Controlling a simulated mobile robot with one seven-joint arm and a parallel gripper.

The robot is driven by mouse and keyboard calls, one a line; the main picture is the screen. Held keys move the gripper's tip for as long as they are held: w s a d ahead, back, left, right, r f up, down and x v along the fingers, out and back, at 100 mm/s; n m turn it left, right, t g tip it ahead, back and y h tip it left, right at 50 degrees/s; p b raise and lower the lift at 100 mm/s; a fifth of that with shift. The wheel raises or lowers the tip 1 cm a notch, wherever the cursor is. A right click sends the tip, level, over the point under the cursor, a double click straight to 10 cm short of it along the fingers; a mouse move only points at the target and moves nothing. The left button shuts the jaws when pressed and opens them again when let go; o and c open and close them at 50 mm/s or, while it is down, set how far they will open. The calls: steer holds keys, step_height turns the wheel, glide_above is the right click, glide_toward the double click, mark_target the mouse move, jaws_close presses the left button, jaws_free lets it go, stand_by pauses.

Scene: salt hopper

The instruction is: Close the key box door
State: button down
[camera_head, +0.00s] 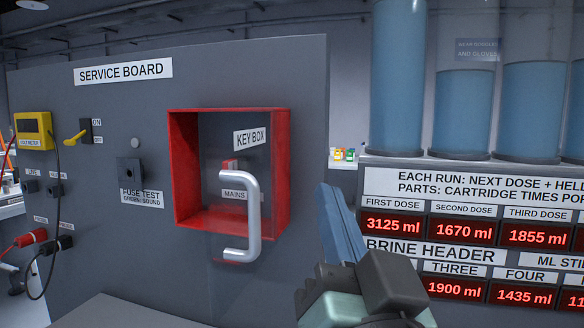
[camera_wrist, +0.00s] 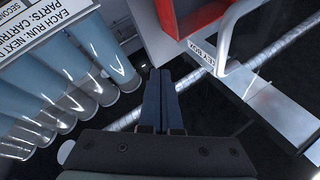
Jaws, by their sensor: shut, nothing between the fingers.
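The red key box (camera_head: 184,170) is mounted on the grey service board, its front facing me. Its clear door carries the KEY BOX label (camera_head: 250,138) and a pale curved handle (camera_head: 254,215). The door appears to stand out from the box, partly open; its clear edges are faint, so the exact angle is hard to tell. My gripper (camera_head: 329,190) is shut and empty, to the right of the box and apart from the handle. In the wrist view, my shut fingers (camera_wrist: 160,75) are at the centre, with the handle (camera_wrist: 229,38) and red frame (camera_wrist: 196,17) at upper right.
A MAINS label (camera_head: 234,195) and a small red item (camera_head: 229,165) show through the door. A yellow volt meter (camera_head: 34,130) with cables is at the left of the board. Blue tanks (camera_head: 398,80) and red dose displays (camera_head: 393,224) stand at the right.

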steer(key=d+f+m+g+y+p, duration=0.2)
steer(key=d+m+g+y+p, duration=0.25)
steer(key=p, duration=0.55)
steer(key=s+d+r+m+g+y+p, duration=0.1)
steer(key=s+d+m+g+y+p, duration=0.1)
steer(key=s+g+y+p, duration=0.5)
steer(key=w+a+t+h+p, duration=0.2)
steer(key=w+a+p, duration=0.2)
steer(key=a, duration=0.6)
steer(key=shift+w+a, duration=0.25)
steer(key=shift+w, duration=0.55)
steer(key=shift+a+t, duration=0.1)
steer(key=shift+t, duration=0.25)
